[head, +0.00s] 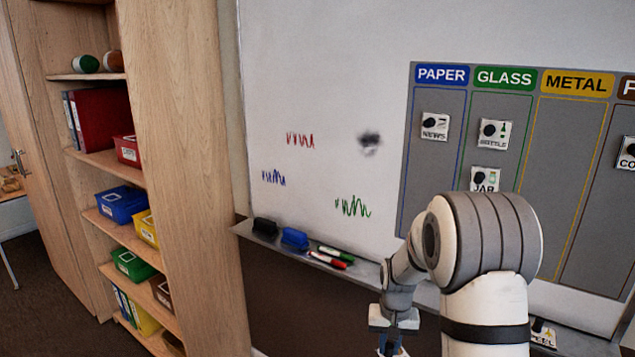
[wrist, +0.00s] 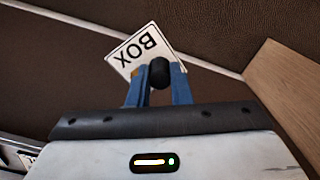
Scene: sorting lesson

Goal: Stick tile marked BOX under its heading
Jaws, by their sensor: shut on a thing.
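My gripper (wrist: 160,86) is shut on the dark knob of the white tile marked BOX (wrist: 126,52) in the wrist view. The tile is tilted, and its lettering appears upside down. The board carries headings PAPER (head: 441,75), GLASS (head: 505,78) and METAL (head: 577,84), with a brown heading (head: 627,88) cut off at the right. The METAL column (head: 570,170) shows no tile in its visible part.
A newspaper tile (head: 434,126) is under PAPER. A bottle tile (head: 494,134) and a JAR tile (head: 485,179) are under GLASS. A tile marked PEEL (head: 542,336) lies low at the right. The tray (head: 370,276) holds erasers and markers. A wooden shelf (head: 190,150) stands left.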

